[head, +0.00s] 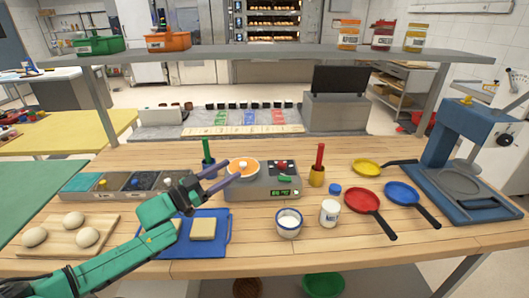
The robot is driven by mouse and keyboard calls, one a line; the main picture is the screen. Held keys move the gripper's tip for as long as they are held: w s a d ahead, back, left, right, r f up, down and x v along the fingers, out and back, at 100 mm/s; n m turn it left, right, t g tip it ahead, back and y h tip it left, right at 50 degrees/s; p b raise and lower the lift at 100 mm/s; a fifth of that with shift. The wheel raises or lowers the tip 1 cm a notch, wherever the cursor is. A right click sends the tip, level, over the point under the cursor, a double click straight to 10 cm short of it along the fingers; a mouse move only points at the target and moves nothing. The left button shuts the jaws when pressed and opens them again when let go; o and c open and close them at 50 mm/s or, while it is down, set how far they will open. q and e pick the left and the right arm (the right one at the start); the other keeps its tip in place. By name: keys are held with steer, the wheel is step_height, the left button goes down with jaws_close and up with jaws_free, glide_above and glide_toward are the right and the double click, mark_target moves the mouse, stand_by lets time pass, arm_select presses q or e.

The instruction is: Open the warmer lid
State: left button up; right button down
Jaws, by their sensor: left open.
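No thing is clearly marked as the warmer. A grey countertop unit (262,195) with a green digital display stands at the table's middle, with a round orange and pale top (243,167) on its left and a red knob (281,166) on its right. A grey box (335,115) with a dark panel (340,79) upright above it stands behind the table; I cannot tell if the panel is a lid. My left gripper (234,169) is open and empty, its fingers pointing right at the unit's left part and partly covering it. My right gripper is out of view.
A compartment tray (72,184), a board (28,258) with dough balls and a blue board (221,247) lie left. A white bowl (289,229), a white jar (329,212), coloured pans (365,201) and a blue press (452,152) stand right. A shelf (270,53) spans above.

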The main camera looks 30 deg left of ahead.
arm_select(q)
steer(key=d+r+m+g+h+p, duration=0.1)
steer(key=d+r+m+g+h, duration=0.3)
steer(key=d+r+m+h, duration=0.5)
steer(key=d+m, duration=0.1)
steer(key=d, duration=0.2)
steer(key=shift+w+d+r+p, duration=0.25)
steer(key=shift+w+r+p, duration=0.1)
steer(key=shift+r+p, duration=0.05)
